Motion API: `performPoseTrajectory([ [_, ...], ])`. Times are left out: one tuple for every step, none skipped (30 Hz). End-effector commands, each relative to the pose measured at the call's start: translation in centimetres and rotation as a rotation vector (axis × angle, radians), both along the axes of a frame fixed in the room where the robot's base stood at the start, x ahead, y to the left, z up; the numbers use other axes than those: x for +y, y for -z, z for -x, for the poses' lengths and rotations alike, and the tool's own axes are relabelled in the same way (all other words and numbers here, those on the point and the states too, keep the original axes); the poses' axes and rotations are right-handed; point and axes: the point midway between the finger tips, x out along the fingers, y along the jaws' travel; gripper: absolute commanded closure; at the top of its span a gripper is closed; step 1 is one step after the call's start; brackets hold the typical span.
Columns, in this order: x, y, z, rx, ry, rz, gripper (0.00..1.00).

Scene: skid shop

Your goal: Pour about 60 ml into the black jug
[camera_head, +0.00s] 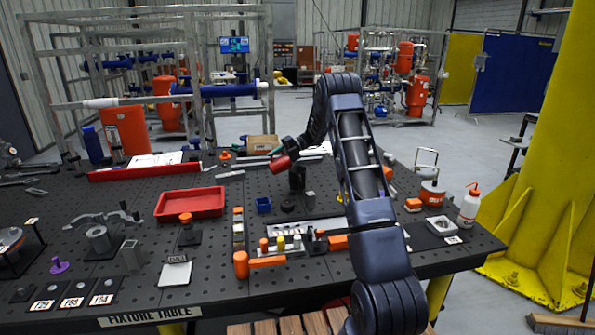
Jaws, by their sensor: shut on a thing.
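My gripper (286,153) is at the far middle of the table, at the end of my arm, and looks small from here. It is shut on a red vessel (279,164), which looks tilted and is held above the table. A dark upright thing that looks like the black jug (297,181) stands on the table just below and to the right of the red vessel. I cannot tell whether the two touch or whether any liquid runs between them. The insides of both are hidden.
The black fixture table (120,250) is crowded. A red tray (190,204) and small blue bin (264,205) are left of the jug. An orange-headed hammer (262,262) lies in front. A white squeeze bottle (469,206) stands right, near a yellow column (545,150).

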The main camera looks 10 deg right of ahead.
Motion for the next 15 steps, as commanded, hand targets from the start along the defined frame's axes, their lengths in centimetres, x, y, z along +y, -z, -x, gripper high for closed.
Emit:
performPoseTrajectory([
  [-0.04,-0.05,-0.02,0.001,0.0,-0.005,0.97],
  [-0.05,-0.08,-0.02,0.001,0.0,-0.007,0.97],
  [-0.07,-0.1,-0.01,0.002,0.0,-0.01,0.97],
  [-0.08,-0.13,-0.01,0.002,0.0,-0.013,0.97],
  [-0.1,-0.15,-0.01,0.003,0.0,-0.016,0.97],
  [-0.11,-0.17,-0.01,0.003,-0.001,-0.019,0.97],
  [-0.15,-0.2,-0.01,0.003,-0.001,-0.022,0.97],
  [-0.17,-0.23,-0.02,0.004,-0.001,-0.025,0.97],
  [-0.2,-0.26,-0.02,0.004,-0.001,-0.029,0.97],
  [-0.22,-0.28,-0.03,0.005,-0.001,-0.033,0.97],
  [-0.23,-0.31,-0.04,0.006,-0.001,-0.036,0.97],
  [-0.26,-0.34,-0.04,0.006,-0.001,-0.04,0.97],
  [-0.28,-0.37,-0.05,0.006,0.0,-0.043,0.97],
  [-0.31,-0.4,-0.06,0.007,0.0,-0.046,0.97],
  [-0.33,-0.46,-0.07,0.008,0.0,-0.05,0.97],
])
